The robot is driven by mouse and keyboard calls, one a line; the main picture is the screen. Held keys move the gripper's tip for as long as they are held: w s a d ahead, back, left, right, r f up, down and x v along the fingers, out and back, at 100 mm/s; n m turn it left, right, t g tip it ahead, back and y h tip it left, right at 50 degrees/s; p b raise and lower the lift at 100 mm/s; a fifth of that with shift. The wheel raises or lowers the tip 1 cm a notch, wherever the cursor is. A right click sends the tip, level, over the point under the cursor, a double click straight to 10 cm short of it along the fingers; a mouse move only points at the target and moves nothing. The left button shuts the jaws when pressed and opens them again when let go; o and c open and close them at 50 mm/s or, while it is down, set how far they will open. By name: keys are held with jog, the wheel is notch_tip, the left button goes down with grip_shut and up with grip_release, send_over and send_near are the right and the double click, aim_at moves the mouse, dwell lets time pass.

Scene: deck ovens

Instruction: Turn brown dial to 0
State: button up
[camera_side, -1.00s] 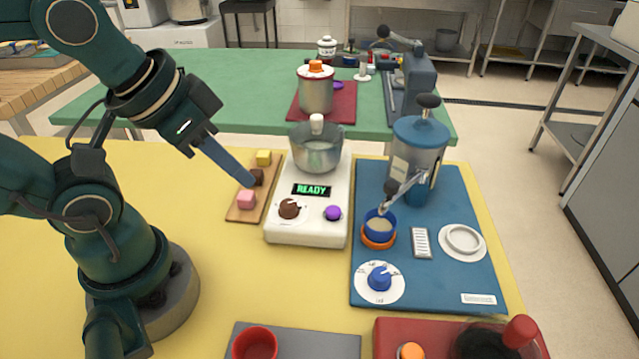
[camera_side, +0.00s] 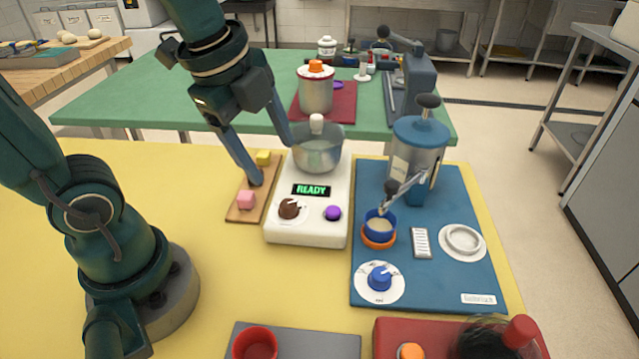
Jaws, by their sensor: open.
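The brown dial (camera_side: 290,208) sits at the front left of a white appliance (camera_side: 308,236), on a pale round scale whose markings are too small to read. The brown block seen earlier on the board is now hidden behind a finger.
A purple knob (camera_side: 333,213) is right of the dial. A blue mat (camera_side: 450,275) with a blue dial (camera_side: 380,277) lies right.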

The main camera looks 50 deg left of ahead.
aim_at(288, 203)
jog(key=w+f+m+g, duration=0.1)
jog(key=f, duration=0.1)
jog(key=w+a+f+m+g, duration=0.1)
jog(key=f+m, duration=0.1)
jog(key=w+f+m+g, duration=0.1)
jog(key=f, duration=0.1)
jog(key=shift+w+a+m, duration=0.25)
jog(key=shift+w+m, duration=0.05)
jog(key=shift+w, duration=0.05)
jog(key=shift+s+f+g, duration=0.15)
jog(key=shift+f+g, duration=0.15)
jog(key=shift+f, duration=2.6)
grip_shut()
